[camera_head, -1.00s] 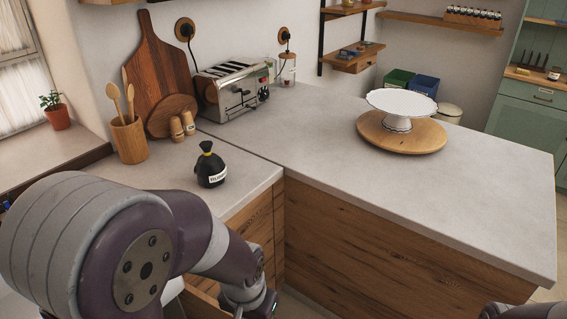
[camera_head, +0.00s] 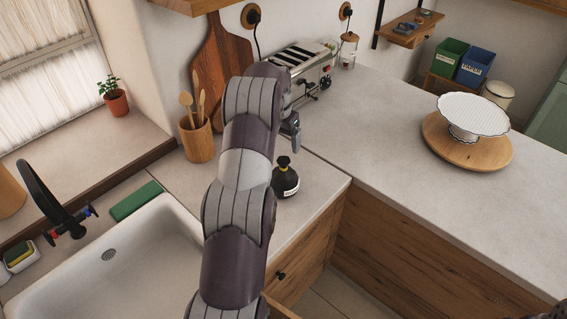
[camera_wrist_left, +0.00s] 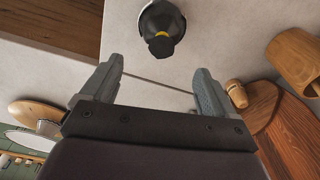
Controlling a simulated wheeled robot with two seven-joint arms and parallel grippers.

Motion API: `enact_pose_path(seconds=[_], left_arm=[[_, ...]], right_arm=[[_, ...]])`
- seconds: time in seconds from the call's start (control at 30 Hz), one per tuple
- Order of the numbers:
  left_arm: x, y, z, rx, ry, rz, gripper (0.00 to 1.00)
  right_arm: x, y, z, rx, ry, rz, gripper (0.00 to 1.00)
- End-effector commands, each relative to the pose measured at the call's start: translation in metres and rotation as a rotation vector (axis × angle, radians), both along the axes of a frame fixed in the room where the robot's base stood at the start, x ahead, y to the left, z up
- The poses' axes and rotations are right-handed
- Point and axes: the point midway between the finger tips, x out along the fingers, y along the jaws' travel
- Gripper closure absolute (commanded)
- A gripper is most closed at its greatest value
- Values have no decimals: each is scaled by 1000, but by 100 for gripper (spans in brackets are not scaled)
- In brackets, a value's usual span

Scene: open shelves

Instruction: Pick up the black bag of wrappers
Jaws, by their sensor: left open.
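The black bag (camera_head: 285,178) stands upright on the counter near its inner corner, with a pale label and a tied neck. In the left wrist view the bag (camera_wrist_left: 161,24) is at the top centre, with a yellow band at its neck, beyond the fingertips and apart from them. My left gripper (camera_head: 294,132) is above and slightly behind the bag in the head view, partly hidden by its own wrist. In the left wrist view my left gripper (camera_wrist_left: 158,76) is open with nothing between the fingers. My right gripper cannot be made out; only a dark bit of arm shows at the bottom right corner.
A white cake stand (camera_head: 472,115) sits on a round wooden board at right. A sink (camera_head: 120,270) lies at left. The right-hand counter is mostly clear.

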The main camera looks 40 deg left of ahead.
Motion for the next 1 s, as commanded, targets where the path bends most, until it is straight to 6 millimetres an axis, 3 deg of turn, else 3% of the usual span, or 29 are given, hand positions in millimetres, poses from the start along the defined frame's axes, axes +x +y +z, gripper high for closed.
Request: enact_pose_path(seconds=[0.07, 0.2, 0.37, 0.53, 0.63, 0.93, 1.0], left_arm=[[1, 5, -20, -3, 5, 1, 12], [5, 4, -47, -4, 5, 0, 12], [9, 4, -69, -1, 2, 0, 12], [10, 2, -91, -2, 4, 0, 12], [12, 2, -112, -1, 2, 0, 12], [14, 3, -124, 0, -1, 0, 12], [14, 3, -124, 0, -1, 0, 34]], right_arm=[[0, 0, -4, 0, 1, 0, 57], [0, 0, 13, 0, 1, 0, 57], [0, 0, 21, 0, 1, 0, 57], [0, 0, 51, 0, 1, 0, 57], [0, 0, 56, 0, 0, 0, 57], [0, 0, 56, 0, 1, 0, 57], [0, 0, 56, 0, 1, 0, 57]])
